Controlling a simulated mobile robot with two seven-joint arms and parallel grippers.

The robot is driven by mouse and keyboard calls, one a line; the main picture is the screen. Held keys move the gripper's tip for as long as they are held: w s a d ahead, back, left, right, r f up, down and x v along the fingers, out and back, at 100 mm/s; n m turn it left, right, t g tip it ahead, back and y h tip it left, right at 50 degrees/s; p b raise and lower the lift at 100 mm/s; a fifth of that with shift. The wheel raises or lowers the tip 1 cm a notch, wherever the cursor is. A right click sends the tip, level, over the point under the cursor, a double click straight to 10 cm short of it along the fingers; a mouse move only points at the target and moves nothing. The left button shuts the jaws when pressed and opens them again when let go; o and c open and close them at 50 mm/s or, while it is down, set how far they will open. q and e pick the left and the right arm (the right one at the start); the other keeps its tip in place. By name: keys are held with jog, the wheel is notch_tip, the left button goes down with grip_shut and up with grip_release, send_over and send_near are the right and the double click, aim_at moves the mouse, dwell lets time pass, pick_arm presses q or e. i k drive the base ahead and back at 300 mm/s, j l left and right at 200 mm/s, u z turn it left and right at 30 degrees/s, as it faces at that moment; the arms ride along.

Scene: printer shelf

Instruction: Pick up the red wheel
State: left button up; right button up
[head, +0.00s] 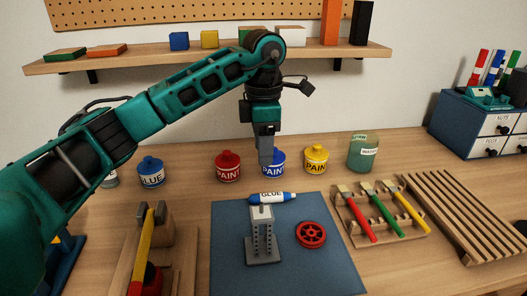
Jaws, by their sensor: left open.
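The red wheel (311,235) lies flat on the blue-grey mat (235,278), right of a grey bracket with holes (262,240). My left gripper (267,158) points down above the back of the workbench, in front of the blue paint pot (276,163) in the picture and partly covering it. It is open, and I see nothing held in it. It is apart from the wheel, behind it and to its left. My right gripper does not show.
A glue tube (285,198) lies at the mat's back edge. Red (228,170) and yellow (317,160) paint pots flank the blue one. A brush rack (385,215) stands to the right. A wall shelf (130,57) hangs above. The mat's front right is clear.

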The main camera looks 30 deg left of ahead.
aim_at(311, 233)
jog(key=k, duration=1)
